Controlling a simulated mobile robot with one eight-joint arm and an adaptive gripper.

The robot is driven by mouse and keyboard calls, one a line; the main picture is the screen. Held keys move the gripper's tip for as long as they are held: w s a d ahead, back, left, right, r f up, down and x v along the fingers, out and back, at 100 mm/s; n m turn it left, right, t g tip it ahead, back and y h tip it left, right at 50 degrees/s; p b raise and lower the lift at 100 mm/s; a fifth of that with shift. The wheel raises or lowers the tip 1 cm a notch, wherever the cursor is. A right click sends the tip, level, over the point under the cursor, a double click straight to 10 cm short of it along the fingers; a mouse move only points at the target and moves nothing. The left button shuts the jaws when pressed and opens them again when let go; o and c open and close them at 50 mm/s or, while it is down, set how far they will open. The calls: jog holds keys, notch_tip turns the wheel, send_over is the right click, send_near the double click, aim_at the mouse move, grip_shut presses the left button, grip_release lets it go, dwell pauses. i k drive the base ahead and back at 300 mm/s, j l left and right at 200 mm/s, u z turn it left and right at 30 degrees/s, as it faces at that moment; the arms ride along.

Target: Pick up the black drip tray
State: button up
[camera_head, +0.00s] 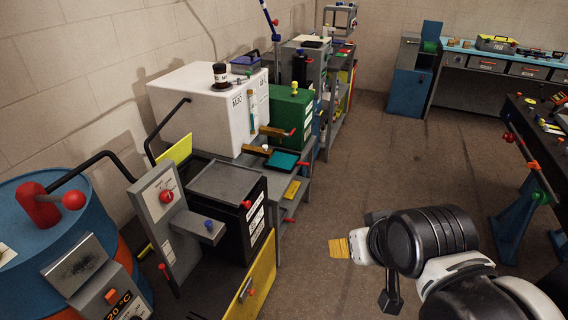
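A dark, shallow tray-like top (225,182) sits on a black box with white labels, left of centre. A smaller dark-edged tray (284,161) with a teal inside lies on the shelf behind it, beside the green box. I cannot tell for certain which is the black drip tray. My gripper (345,248) is at the lower right, over the open floor, well apart from both. A yellow ridged piece shows at its tip; I cannot make out two separate fingers or whether they are open.
A grey panel with a red knob (167,197) and a blue drum (60,240) stand at the left. A yellow panel (250,284) stands in front of the black box. A white tank (205,105) and green box (290,112) stand behind. The middle floor (370,160) is clear.

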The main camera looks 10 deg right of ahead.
aim_at(283, 161)
jog(key=i+j+z, duration=0.1)
jog(key=i+z, duration=0.25)
jog(key=i, duration=1.8)
